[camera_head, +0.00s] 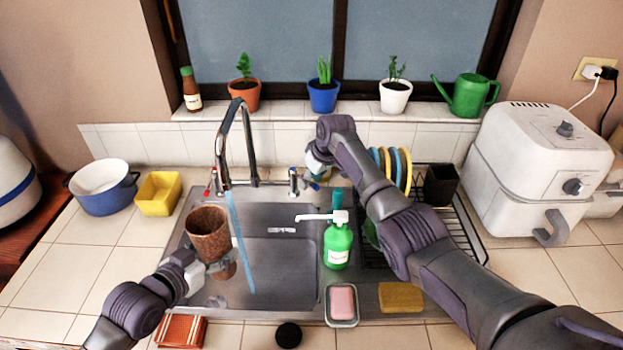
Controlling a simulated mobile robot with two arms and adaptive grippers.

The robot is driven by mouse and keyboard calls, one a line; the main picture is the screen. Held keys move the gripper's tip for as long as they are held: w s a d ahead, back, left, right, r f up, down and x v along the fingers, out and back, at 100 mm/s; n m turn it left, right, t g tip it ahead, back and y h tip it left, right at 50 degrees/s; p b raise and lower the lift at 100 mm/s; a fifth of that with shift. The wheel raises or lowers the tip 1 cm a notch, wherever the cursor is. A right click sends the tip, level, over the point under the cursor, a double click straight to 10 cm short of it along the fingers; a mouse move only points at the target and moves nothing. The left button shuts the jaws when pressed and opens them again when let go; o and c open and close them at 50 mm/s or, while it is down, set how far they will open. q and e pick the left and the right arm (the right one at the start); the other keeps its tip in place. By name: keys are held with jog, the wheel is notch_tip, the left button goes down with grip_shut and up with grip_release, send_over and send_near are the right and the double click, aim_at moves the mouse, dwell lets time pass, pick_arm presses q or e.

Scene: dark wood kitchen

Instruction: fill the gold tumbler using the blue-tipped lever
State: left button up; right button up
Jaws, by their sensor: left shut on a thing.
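The tumbler (208,236) looks brown and speckled rather than clearly gold. It is held upright, slightly tilted, above the left part of the sink. My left gripper (197,273) is shut on its lower part. The chrome faucet (247,135) arches over the sink, and a blue stream of water (240,243) falls from it. The stream passes just right of the tumbler into the basin. The blue-tipped lever (293,181) stands right of the faucet, the red-tipped lever (214,182) left of it. My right gripper (314,172) is just right of the blue-tipped lever; its fingers are mostly hidden.
The sink basin (275,262) is below the stream. A green soap bottle (338,246), a soap dish (342,318) and a yellow sponge (401,297) are near my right arm. A dish rack (465,225) with plates stands right. A yellow container (158,194) stands left.

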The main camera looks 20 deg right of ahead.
jog(key=shift+r, duration=0.1)
jog(key=v, duration=1.1)
jog(key=shift+r, duration=0.35)
pick_arm(q)
jog(key=shift+r, duration=0.15)
pick_arm(e)
jog(key=shift+s+d, duration=0.1)
pick_arm(q)
jog(key=w+d, duration=0.5)
jog(key=w, duration=0.1)
dwell(0.5)
